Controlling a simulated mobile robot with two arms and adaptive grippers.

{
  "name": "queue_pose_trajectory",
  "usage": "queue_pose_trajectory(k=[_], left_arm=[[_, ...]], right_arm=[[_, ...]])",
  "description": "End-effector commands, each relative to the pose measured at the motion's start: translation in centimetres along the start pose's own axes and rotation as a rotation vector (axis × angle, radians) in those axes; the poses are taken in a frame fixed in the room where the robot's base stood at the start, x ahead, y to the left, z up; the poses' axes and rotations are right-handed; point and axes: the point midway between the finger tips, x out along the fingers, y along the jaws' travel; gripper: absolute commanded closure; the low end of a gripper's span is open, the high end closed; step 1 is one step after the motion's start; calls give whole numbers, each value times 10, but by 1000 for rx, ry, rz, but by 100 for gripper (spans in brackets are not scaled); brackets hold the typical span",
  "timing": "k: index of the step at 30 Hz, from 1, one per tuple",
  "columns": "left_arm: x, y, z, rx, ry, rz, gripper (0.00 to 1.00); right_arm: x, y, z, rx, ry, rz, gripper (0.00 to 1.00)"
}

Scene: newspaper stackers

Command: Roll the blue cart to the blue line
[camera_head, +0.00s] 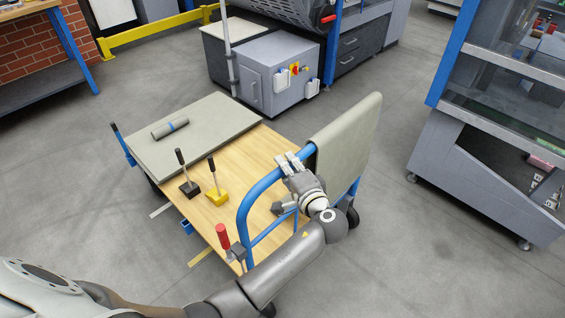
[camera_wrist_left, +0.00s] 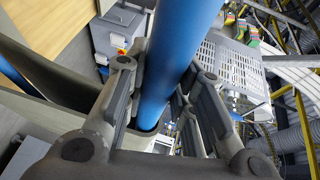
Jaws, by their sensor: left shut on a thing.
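The blue cart has a wooden deck (camera_head: 225,213) and a curved blue tube handle (camera_head: 252,193), which also shows as a thick blue bar in the left wrist view (camera_wrist_left: 177,50). My left gripper (camera_head: 291,163) is shut on the top bar of that handle. In the left wrist view its fingers lie on both sides of the bar. A small blue piece (camera_head: 187,227) shows at the deck's left edge; I cannot tell whether it is part of the cart. I cannot make out a blue line on the floor. My right gripper is not in view.
On the cart lie a grey slab (camera_head: 195,140) with a roll (camera_head: 170,128), and several lever tools. A grey cabinet (camera_head: 270,75) stands behind and a machine (camera_head: 490,170) at right. Floor (camera_head: 390,245) between is clear.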

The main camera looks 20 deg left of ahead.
Motion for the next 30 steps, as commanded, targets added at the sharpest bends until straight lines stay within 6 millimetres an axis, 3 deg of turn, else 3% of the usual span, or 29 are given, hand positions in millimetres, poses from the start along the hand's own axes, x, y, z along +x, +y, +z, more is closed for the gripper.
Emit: queue_pose_trajectory(k=[13, 14, 18, 30], left_arm=[[-3, 3, -1, 1, 0, 5, 100], [-3, 3, -1, 1, 0, 5, 74], [-3, 2, -1, 1, 0, 3, 56], [-8, 1, -1, -1, 0, 1, 54]], right_arm=[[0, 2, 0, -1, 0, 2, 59], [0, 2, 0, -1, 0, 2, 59], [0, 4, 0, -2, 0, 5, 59], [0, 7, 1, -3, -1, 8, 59]])
